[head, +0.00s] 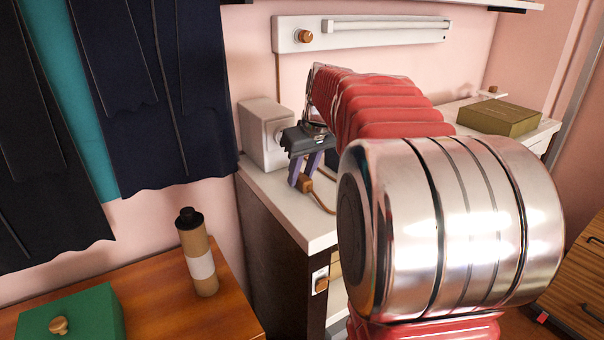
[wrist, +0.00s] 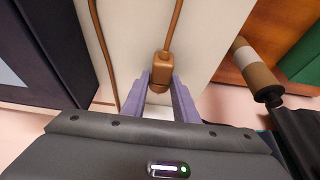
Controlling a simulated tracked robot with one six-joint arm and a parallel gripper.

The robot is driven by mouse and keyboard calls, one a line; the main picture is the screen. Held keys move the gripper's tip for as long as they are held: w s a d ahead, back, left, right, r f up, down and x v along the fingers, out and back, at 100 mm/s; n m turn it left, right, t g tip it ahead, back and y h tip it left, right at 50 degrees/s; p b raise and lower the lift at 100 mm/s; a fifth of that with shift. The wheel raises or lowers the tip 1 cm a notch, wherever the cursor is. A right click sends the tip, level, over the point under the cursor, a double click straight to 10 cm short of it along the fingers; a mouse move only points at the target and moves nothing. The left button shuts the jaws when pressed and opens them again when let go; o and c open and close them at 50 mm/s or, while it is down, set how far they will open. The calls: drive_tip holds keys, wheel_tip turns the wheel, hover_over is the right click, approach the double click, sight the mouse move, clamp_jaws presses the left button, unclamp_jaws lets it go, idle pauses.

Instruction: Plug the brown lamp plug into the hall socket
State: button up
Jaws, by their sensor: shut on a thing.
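My gripper (head: 302,180) is shut on the brown plug (head: 307,185), with its purple fingers pointing down over the front of the white counter. In the wrist view the plug (wrist: 164,62) sits between the two fingertips (wrist: 161,84), and its brown cord runs away from it over the pale counter. A white plate (head: 320,281) with a brown piece on it is on the cabinet end below the counter edge. I cannot tell whether this is the hall socket; no socket holes show clearly.
A white box (head: 263,135) stands on the counter (head: 283,207) just behind my gripper. A white wall panel (head: 370,32) with a brown knob is above. An olive box (head: 497,117) lies at right. A brown bottle (head: 197,252) and green box (head: 70,318) stand on the wooden table.

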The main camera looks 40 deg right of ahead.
drive_tip(key=shift+c, duration=1.4)
drive_tip(key=o, duration=1.1)
drive_tip(key=v, duration=1.3)
drive_tip(key=shift+s+r, duration=0.1)
drive_tip(key=shift+r, duration=0.25)
drive_tip(key=shift+a, duration=0.1)
